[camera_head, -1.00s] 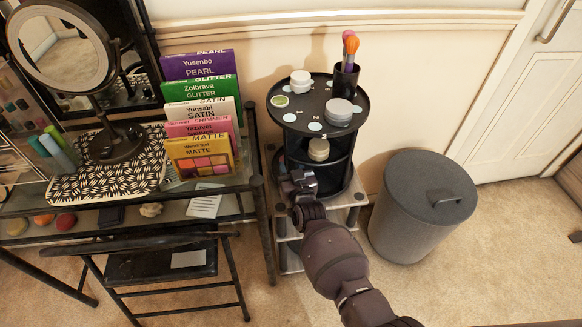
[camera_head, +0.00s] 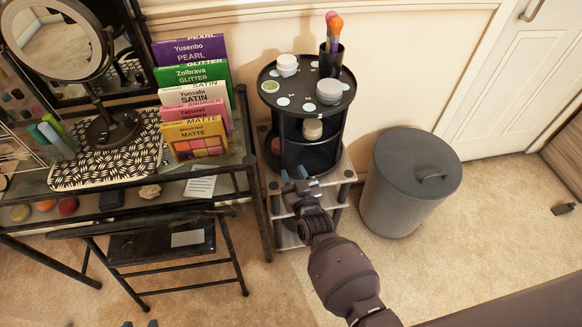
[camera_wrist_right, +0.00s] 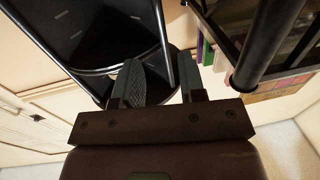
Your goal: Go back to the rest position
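My right gripper (camera_head: 295,174) is in front of the black round two-tier organizer (camera_head: 310,128), over the small shelf stand. Its two fingers are apart with nothing between them; they also show apart in the right wrist view (camera_wrist_right: 165,82), with the dark organizer beyond. Two small grey tips at the bottom edge of the head view look like my left gripper (camera_head: 140,323); they stand apart, and the rest is out of frame.
The shelf stand (camera_head: 338,176) holds the organizer. A grey lidded bin (camera_head: 408,185) stands to the right. A glass vanity table (camera_head: 235,185) with palettes and a round mirror (camera_head: 60,40) is at left, with a black stool (camera_head: 150,250) in front.

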